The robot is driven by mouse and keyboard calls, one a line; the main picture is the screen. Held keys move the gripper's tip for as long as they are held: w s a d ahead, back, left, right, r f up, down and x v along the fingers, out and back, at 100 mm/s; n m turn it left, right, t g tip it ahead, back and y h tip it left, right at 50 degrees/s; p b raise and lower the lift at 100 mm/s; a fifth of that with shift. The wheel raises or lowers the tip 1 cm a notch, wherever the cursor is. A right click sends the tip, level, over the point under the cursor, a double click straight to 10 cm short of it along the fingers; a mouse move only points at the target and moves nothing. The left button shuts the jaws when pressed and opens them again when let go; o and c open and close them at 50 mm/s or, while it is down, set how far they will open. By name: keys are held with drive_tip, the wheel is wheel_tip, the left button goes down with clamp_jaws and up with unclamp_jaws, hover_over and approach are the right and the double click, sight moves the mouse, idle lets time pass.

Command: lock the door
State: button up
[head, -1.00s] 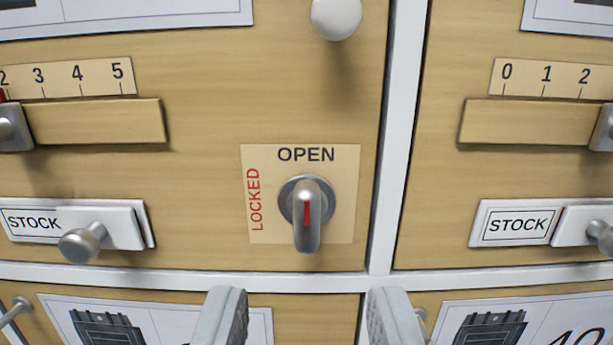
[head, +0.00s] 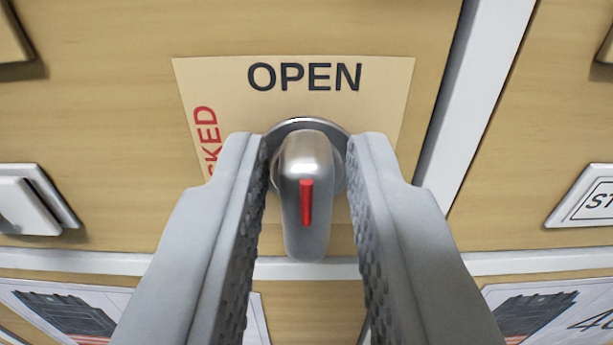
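A silver turn knob (head: 303,232) with a red mark sits on a round collar on the wooden door (head: 110,120). Its grip hangs straight down, and the red mark is upright, in line with the word OPEN above it. The label plate (head: 225,85) behind it reads OPEN on top and LOCKED in red on the left, the latter partly hidden by my left finger. My gripper (head: 306,165) is open, with one textured finger on each side of the knob. A narrow gap shows between each finger and the knob's grip.
A white frame strip (head: 480,95) runs down right of the door, and a white rail (head: 90,262) runs below it. A white slider (head: 35,205) is at the left, and a STOCK label (head: 598,200) is at the right. Picture cards (head: 60,310) lie lower down.

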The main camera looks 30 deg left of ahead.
clamp_jaws()
drive_tip(key=n, duration=0.3)
drive_tip(key=shift+s+a+n, duration=0.1)
drive_tip(key=shift+a+n, duration=0.05)
drive_tip(key=shift+n, duration=0.25)
drive_tip(key=n, duration=0.4)
drive_tip(key=shift+s+a+f, duration=0.1)
drive_tip(key=shift+a, duration=0.05)
drive_tip(key=shift+s+a+f+n, duration=0.1)
drive_tip(key=shift+f+n, duration=0.05)
drive_tip(key=shift+n, duration=1.55)
drive_tip(key=shift+w+f+n, duration=0.1)
drive_tip(key=shift+n, duration=1.6)
drive_tip(key=shift+s+a+f+n, duration=0.1)
drive_tip(key=shift+f+n, duration=0.05)
drive_tip(key=shift+n, duration=1.55)
